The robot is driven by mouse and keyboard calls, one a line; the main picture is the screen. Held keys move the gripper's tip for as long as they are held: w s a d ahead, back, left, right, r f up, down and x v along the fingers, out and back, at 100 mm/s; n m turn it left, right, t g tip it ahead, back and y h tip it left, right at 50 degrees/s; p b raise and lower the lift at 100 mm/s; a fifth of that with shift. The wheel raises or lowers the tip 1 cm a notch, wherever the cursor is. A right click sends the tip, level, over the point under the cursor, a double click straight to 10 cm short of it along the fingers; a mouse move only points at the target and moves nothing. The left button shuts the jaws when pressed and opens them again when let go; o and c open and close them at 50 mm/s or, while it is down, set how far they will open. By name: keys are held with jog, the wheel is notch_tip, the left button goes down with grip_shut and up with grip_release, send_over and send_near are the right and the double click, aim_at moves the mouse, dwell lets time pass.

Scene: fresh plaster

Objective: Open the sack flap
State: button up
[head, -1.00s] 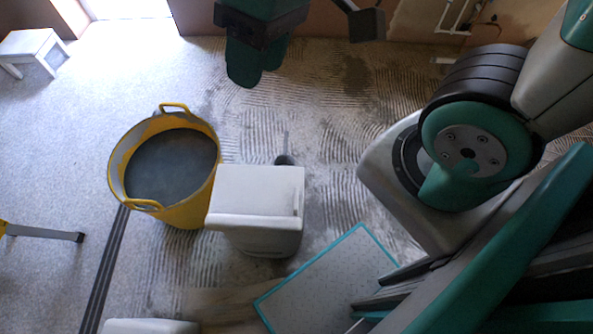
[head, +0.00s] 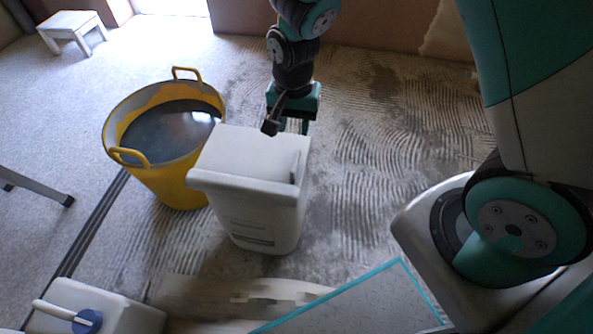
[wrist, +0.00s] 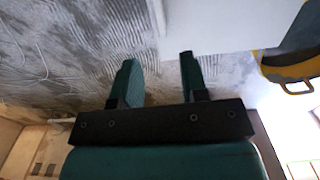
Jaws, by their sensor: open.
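The white sack (head: 258,218) stands upright on the floor in the middle of the head view. Its flap (head: 245,155) lies shut over the top, with a narrow raised strip (head: 296,168) near its right edge. My gripper (head: 293,126) is at the far edge of the flap, partly hidden behind it; I cannot tell whether it touches. In the wrist view the two green fingers of my gripper (wrist: 158,60) are apart with nothing between them. The flap's pale surface (wrist: 215,22) shows beyond the fingers, with a thin strip (wrist: 155,14) at its edge.
A yellow tub (head: 175,188) with dark contents stands close left of the sack. A white jug with a blue cap (head: 87,322) and a teal-edged board (head: 360,305) lie in front. Ridged floor right of the sack is clear. A white stool (head: 72,30) stands far left.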

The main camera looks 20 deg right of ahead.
aim_at(295, 160)
notch_tip(295, 160, down, 15)
jog(key=b, duration=0.4)
jog(key=shift+d+r, duration=0.1)
jog(key=shift+d, duration=0.05)
grip_shut()
